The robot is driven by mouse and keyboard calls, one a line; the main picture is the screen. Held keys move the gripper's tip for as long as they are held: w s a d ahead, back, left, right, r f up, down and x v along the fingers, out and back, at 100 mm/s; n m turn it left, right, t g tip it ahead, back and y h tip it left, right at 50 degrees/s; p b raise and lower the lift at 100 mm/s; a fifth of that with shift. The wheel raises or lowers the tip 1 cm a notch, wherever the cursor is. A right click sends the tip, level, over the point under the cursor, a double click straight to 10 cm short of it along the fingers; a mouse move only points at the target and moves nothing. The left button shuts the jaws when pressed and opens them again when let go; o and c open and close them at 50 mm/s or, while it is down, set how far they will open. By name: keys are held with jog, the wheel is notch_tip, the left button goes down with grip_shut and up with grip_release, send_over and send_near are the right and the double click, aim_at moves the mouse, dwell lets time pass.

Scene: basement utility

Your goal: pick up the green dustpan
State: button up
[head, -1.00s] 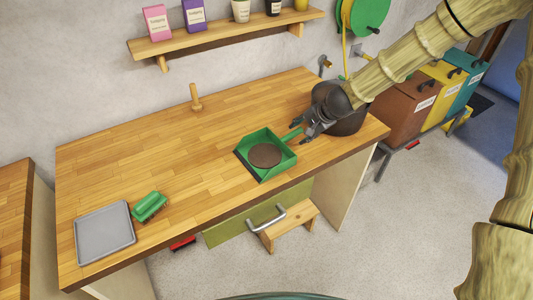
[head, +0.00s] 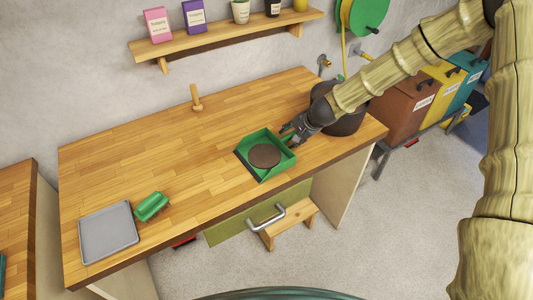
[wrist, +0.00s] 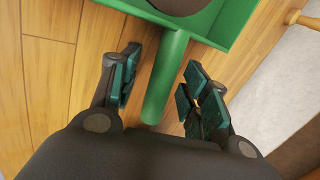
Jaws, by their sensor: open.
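The green dustpan (head: 283,168) lies on the wooden workbench, with a brown round patch or disc (head: 265,156) in its pan. My gripper (head: 291,134) is at the dustpan's upper right, over its handle. In the wrist view the green handle (wrist: 165,80) runs down between the two open fingers (wrist: 158,92), with a gap visible on each side. The fingers do not appear to touch it. The dustpan's pan edge (wrist: 233,25) shows at the top of the wrist view. In the head view the gripper hides most of the handle.
A dark round pot-like thing (head: 348,122) stands close behind my gripper at the bench's right end. A green brush (head: 151,206) and a grey tray (head: 108,233) lie at the left. A wooden peg (head: 196,98) stands at the back. The bench's middle is clear.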

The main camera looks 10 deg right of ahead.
jog(key=shift+c, duration=0.3)
grip_shut()
jog(key=shift+r, duration=0.1)
